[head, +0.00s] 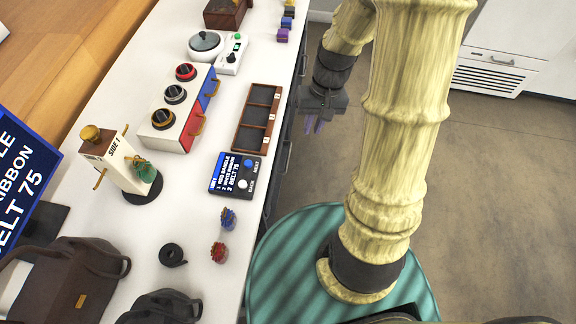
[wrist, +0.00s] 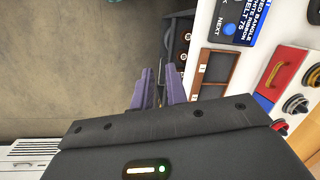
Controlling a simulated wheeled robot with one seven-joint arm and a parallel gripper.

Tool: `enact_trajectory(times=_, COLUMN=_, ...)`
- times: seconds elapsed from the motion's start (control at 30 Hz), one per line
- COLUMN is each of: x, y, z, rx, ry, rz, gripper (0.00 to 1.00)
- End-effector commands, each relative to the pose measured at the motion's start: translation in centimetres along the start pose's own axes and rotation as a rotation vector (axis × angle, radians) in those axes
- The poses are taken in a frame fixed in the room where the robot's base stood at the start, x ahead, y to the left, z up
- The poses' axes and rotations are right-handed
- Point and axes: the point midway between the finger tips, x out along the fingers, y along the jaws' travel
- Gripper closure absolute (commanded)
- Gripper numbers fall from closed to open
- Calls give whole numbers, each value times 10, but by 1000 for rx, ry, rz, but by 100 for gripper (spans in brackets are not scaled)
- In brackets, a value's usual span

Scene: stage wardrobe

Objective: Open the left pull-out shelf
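The white counter (head: 204,196) carries a brown three-part tray (head: 238,129), a display box (head: 233,173), a panel with dials (head: 180,110), and bags (head: 66,280). Open floor (head: 500,190) lies to the right, with a white vented unit (head: 492,77) behind.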

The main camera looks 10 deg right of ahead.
Motion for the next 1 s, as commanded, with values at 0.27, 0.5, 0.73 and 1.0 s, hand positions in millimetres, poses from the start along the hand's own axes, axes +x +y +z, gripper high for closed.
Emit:
enact_trajectory(times=0.27, x=117, y=26, z=-41, rx=41, ry=-139, rz=-219, gripper=85)
enact_trajectory(times=0.5, x=191, y=44, z=-71, rx=62, ry=-196, rz=-433, gripper=85)
enact_trajectory(times=0.73, x=258, y=64, z=-100, rx=79, ry=-200, rz=-657, gripper=85)
enact_trajectory(times=1.0, x=339, y=99, z=-138, rx=96, ry=-127, rz=-962, gripper=85)
